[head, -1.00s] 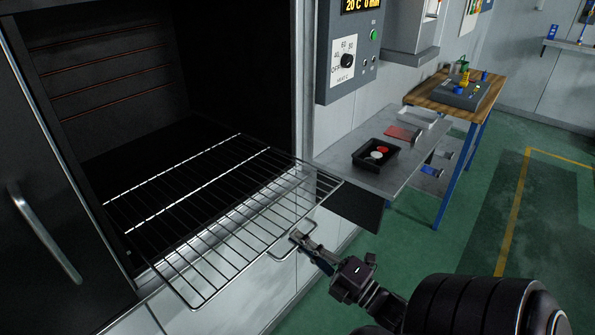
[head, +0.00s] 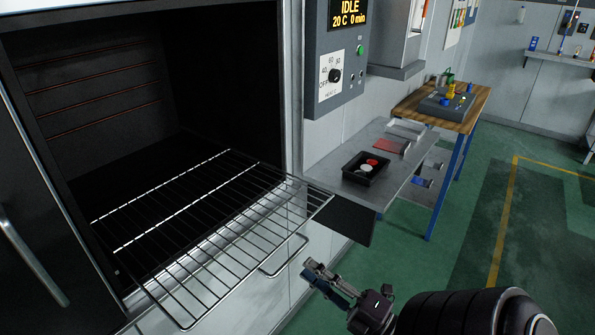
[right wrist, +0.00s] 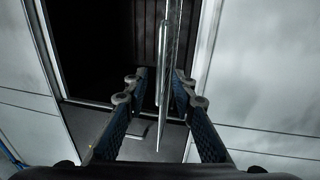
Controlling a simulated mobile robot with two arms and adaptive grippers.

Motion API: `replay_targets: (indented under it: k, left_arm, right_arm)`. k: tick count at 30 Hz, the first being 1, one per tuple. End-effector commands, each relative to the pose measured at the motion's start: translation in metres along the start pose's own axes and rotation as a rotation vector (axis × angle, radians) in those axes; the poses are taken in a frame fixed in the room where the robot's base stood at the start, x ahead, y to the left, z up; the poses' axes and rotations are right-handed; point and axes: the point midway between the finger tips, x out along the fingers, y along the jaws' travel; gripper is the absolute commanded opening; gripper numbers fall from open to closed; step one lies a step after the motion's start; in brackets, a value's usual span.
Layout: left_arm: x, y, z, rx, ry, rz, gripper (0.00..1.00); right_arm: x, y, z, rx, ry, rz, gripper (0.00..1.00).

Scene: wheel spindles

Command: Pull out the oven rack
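The wire oven rack (head: 205,235) sticks well out of the dark oven (head: 105,60), with its rear part still inside. A wire loop handle (head: 286,262) shows at its front edge. My right gripper (head: 314,272) is open and empty, a little in front of and below the handle, apart from it. In the right wrist view, the rack (right wrist: 165,60) shows edge-on as bright rods beyond and between the spread fingers (right wrist: 160,88). My left gripper is not in view.
A dark door with a bar handle (head: 30,262) stands at the left. A control box (head: 340,60) hangs right of the opening. A grey shelf (head: 395,180) holds a black tray (head: 366,168). A wooden-topped table (head: 405,105) stands beyond. Green floor is free at right.

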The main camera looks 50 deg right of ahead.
Motion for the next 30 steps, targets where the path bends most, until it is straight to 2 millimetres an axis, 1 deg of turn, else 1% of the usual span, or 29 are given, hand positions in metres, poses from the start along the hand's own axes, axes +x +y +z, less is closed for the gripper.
replay_targets:
  k: [1,3,6,10,14,30]
  left_arm:
    - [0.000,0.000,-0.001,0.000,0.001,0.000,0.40]
    - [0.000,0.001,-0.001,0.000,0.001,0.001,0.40]
    - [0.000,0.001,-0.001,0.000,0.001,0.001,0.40]
    - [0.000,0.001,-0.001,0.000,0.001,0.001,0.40]
    - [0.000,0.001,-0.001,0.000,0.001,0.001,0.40]
    - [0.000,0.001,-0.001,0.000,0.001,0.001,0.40]
  right_arm:
    - [-0.012,-0.001,0.001,0.001,-0.004,-0.004,0.24]
    - [-0.025,-0.001,0.001,0.001,-0.003,-0.004,0.24]
    - [-0.040,-0.001,0.001,0.001,-0.003,-0.003,0.24]
    - [-0.051,-0.001,0.000,0.000,-0.001,-0.002,0.24]
    - [-0.055,0.000,0.000,0.001,0.000,0.000,0.24]
    - [-0.054,-0.001,0.000,0.001,-0.001,-0.001,0.24]
